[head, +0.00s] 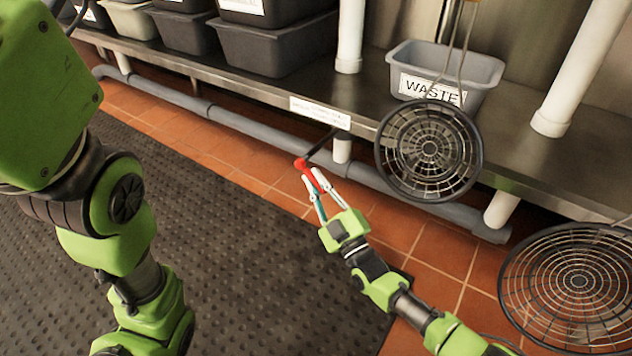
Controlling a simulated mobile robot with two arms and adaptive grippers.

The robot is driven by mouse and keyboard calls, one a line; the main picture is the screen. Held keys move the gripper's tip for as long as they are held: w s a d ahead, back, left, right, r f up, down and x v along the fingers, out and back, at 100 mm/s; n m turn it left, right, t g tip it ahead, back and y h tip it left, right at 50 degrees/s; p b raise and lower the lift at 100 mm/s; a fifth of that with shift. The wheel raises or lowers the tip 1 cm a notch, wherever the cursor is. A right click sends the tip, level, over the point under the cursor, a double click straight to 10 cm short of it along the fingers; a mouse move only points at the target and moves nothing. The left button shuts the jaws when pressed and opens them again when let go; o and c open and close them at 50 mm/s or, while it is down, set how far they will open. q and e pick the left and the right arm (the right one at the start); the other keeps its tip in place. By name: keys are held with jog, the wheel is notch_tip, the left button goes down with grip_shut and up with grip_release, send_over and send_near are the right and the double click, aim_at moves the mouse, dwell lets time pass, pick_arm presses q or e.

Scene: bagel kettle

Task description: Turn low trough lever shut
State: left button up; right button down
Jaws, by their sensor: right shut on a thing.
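The low lever shows as a dark rod with a red knob (301,164) at its end, in front of the grey pipe under the low steel shelf. My right gripper (312,180) is at the red end, with its fingers closed on the lever. The fingers hide part of the red handle. Where the rod joins the pipework is partly hidden under the shelf edge. My left arm fills the left side of the head view, and its gripper is out of view.
A round wire skimmer (429,150) hangs just right of the lever, and a second skimmer (577,282) is at lower right. A grey WASTE bin (480,72) and dark bins (275,48) stand on the steel shelf (250,85). A black mat (270,270) covers the tiled floor.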

jog(key=shift+s+f, duration=0.1)
jog(key=shift+f, duration=0.05)
jog(key=c, duration=2.1)
grip_release()
jog(key=v, duration=1.2)
